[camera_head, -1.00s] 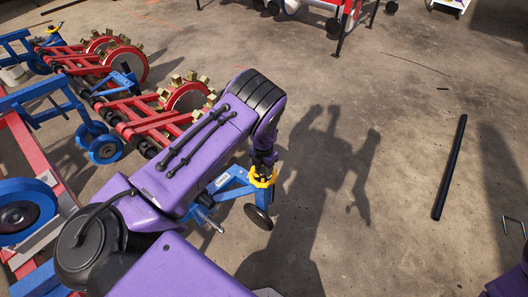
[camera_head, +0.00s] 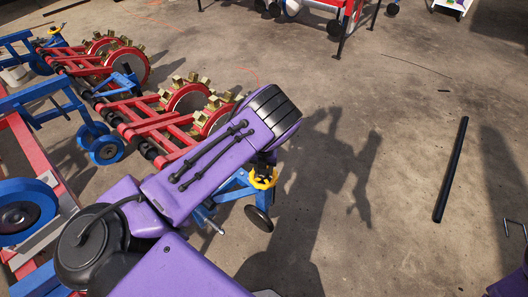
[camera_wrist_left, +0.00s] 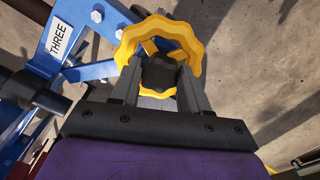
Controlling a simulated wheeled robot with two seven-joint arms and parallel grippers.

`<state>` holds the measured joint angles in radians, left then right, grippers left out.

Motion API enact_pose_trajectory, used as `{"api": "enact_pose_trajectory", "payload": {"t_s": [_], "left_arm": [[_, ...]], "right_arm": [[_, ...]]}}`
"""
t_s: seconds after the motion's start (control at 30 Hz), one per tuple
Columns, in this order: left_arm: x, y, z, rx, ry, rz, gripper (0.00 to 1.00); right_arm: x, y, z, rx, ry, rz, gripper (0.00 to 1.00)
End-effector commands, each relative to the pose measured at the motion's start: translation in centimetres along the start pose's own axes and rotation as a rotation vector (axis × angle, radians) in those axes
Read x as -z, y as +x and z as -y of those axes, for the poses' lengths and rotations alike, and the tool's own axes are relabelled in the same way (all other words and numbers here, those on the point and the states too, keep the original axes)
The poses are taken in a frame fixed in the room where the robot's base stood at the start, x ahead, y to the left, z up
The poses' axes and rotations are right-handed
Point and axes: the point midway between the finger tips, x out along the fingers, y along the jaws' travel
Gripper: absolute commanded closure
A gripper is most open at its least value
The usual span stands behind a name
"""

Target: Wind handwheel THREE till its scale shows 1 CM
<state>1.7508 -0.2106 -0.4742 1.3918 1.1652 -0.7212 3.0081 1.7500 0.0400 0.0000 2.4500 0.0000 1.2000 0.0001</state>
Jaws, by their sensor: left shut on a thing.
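The yellow scalloped handwheel (camera_head: 264,181) sits on a blue bracket beside a small black wheel, at the end of the red planter. In the left wrist view the handwheel (camera_wrist_left: 128,42) fills the top middle, and a THREE label (camera_wrist_left: 61,40) is on the blue frame beside it. My left gripper (camera_wrist_left: 160,72) is shut on the handwheel, its fingers reaching inside the rim at the dark hub. In the head view my purple left arm partly covers this spot. I cannot make out the scale in either view. My right gripper is not in view.
Red planter units with toothed punch wheels (camera_head: 187,98) stand left of the arm. Another yellow handwheel (camera_head: 54,30) is at the far left. A black bar (camera_head: 451,170) lies on the concrete floor at right. The floor between is clear.

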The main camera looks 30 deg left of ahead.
Motion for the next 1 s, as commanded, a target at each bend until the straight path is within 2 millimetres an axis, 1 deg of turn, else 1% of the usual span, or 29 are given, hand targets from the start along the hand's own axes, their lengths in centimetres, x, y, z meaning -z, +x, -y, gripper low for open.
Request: {"api": "enact_pose_trajectory", "payload": {"t_s": [0.3,0.33,0.4,0.67,0.73,0.77,0.87,1.0], "left_arm": [[-0.2,-0.1,0.1,0.002,-0.002,0.004,0.85],[-0.2,-0.1,0.1,0.002,-0.002,0.004,0.48],[-0.1,-0.1,0.1,0.002,-0.001,0.004,0.29],[-0.1,-0.1,0.0,0.001,-0.001,0.002,0.29],[-0.1,-0.5,0.0,0.001,-0.001,0.003,0.29],[-0.1,-0.9,0.0,0.001,-0.002,0.003,0.29],[-0.2,-2.9,0.1,0.001,-0.002,0.006,0.29],[-0.1,-6.6,0.1,0.0,0.001,0.006,0.29]], "right_arm": [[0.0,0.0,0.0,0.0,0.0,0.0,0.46],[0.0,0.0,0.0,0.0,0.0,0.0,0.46],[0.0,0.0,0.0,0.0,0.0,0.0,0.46],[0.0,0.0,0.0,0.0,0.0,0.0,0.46],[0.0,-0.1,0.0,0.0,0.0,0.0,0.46],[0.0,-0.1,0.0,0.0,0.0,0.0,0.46],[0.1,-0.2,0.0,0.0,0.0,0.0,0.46],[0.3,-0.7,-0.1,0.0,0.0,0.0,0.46]]}}
